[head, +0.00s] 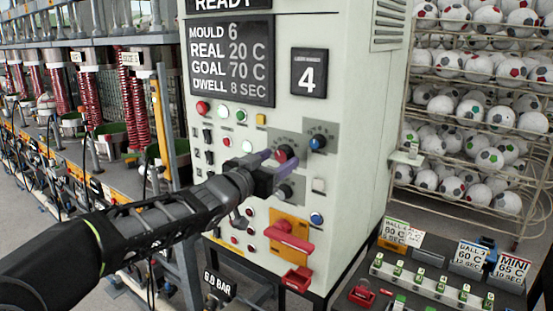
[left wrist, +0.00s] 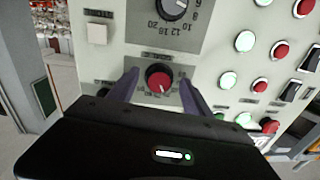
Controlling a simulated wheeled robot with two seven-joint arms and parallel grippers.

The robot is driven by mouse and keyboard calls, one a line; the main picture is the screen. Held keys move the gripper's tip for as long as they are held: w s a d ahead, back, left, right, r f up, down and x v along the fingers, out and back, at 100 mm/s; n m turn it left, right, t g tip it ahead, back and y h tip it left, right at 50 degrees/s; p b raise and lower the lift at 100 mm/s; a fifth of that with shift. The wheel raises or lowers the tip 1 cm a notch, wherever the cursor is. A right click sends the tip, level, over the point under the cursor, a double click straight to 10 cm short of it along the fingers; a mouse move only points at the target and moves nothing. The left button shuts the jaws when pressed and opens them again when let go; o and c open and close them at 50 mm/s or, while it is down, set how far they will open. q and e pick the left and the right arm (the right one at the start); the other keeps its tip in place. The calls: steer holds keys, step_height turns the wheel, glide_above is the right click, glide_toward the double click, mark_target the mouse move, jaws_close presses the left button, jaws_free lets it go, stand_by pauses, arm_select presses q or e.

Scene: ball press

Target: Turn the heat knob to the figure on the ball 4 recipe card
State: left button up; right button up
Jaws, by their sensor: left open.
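The control cabinet (head: 345,190) has a red knob (head: 284,154) on a grey plate, likely the heat knob; its label is too small to read. My left gripper (head: 277,165) is at this knob. In the left wrist view the red knob (left wrist: 159,78) sits between the two purple fingers, one on each side, with slight gaps. The gripper is open. The screen (head: 231,60) reads mould 6, real 20 C, goal 70 C, dwell 8 sec. A white recipe card (head: 468,256) on the bench reads ball and 60 C; its ball number is unclear. My right gripper is out of view.
A blue knob (head: 318,142) is up and right of the red one; another dial (left wrist: 174,8) shows in the wrist view. Lit buttons and switches lie beside them. Red handles (head: 290,237) stick out below. A ball rack (head: 478,110) stands at right.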

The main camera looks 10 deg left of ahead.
arm_select(q)
steer(key=shift+c, duration=0.5)
jaws_close()
